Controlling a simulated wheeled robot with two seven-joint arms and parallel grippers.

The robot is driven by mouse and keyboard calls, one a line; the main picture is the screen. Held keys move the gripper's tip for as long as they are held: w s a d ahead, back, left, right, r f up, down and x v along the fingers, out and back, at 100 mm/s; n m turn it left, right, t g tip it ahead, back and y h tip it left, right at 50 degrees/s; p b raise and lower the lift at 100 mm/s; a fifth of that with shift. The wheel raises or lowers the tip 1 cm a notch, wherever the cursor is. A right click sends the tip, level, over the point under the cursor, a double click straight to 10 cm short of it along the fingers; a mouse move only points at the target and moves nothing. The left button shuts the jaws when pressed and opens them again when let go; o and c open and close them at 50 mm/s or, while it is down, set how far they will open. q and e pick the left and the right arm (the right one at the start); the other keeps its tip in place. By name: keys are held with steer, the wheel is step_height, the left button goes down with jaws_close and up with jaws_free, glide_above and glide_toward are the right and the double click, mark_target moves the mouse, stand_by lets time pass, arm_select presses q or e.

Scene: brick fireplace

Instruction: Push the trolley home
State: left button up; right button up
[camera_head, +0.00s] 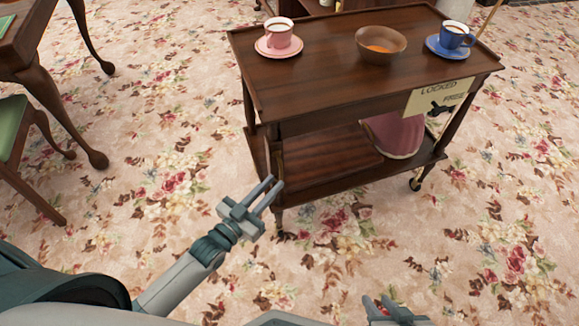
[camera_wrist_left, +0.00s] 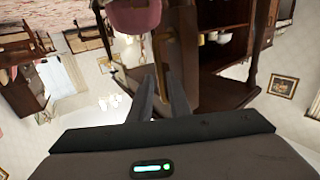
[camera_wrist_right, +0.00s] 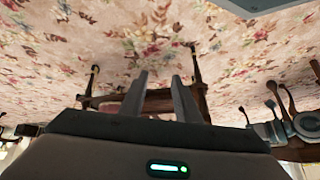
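The trolley (camera_head: 330,92) is dark wood with two shelves, standing on patterned carpet ahead of me. A card marked LOCKED and FREE (camera_head: 440,97) with a black lever (camera_head: 438,109) is on its near right side. I cannot tell which word the lever points to. On top are a pink cup (camera_head: 279,32) on a saucer, a brown bowl (camera_head: 380,43) and a blue cup (camera_head: 455,36) on a saucer. My left gripper (camera_head: 274,183) is open and empty beside the trolley's near left leg; contact is unclear. My right gripper (camera_head: 379,303) is open, low in front of the trolley.
A pink rounded object (camera_head: 397,136) sits on the lower shelf. A dark table with curved legs (camera_head: 45,85) and a green-seated chair (camera_head: 12,128) stand at the left. Wooden furniture is behind the trolley. Carpet (camera_head: 490,240) is clear in front and to the right.

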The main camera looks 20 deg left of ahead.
arm_select(q)
steer(key=x, duration=0.8)
steer(key=shift+w+b, duration=0.25)
steer(key=shift+b, duration=0.05)
steer(key=shift+d, duration=0.15)
jaws_close()
